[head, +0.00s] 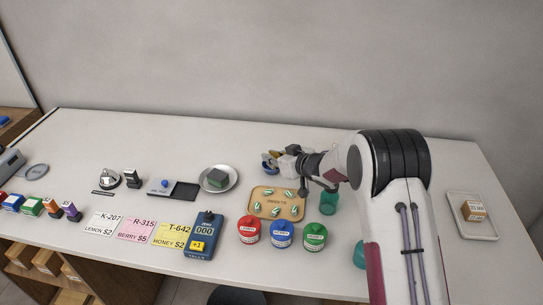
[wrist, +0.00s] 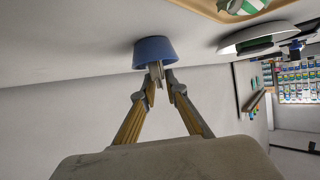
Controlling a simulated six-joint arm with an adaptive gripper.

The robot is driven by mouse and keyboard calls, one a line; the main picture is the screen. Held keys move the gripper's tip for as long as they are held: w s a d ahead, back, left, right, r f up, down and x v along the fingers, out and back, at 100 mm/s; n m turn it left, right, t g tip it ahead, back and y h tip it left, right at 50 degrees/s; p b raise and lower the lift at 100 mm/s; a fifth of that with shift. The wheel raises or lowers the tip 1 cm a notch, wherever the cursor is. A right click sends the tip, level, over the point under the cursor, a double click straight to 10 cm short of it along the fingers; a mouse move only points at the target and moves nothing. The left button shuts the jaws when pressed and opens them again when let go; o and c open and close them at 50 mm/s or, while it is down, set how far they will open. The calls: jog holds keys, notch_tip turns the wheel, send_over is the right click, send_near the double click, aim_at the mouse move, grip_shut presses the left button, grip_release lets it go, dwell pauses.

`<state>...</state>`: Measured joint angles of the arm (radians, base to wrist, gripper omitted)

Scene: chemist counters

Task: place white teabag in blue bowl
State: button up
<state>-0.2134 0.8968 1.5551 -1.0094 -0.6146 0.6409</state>
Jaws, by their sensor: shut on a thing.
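My gripper (wrist: 160,86) is shut on a small pale grey-white piece (wrist: 156,70), which I take to be the white teabag. The piece sticks out past the fingertips and overlaps the near side of the blue bowl (wrist: 154,50) in the wrist view. I cannot tell whether it is over the rim or only in front of it. In the head view my gripper (head: 278,160) is at the back of the counter, right by the blue bowl (head: 266,165). The fingers hide much of the bowl there, and the teabag cannot be made out.
A tan tray (head: 255,208) of wrapped sweets lies in front of my gripper. A plate (head: 232,184) with a dark green block is to its left. Red (head: 249,230), blue (head: 282,235) and green (head: 315,236) jars stand nearer. A teal cup (head: 328,204) is beside my arm.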

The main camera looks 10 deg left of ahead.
jog(key=o, duration=0.7)
jog(key=shift+r, duration=0.15)
jog(key=shift+r, duration=3.35)
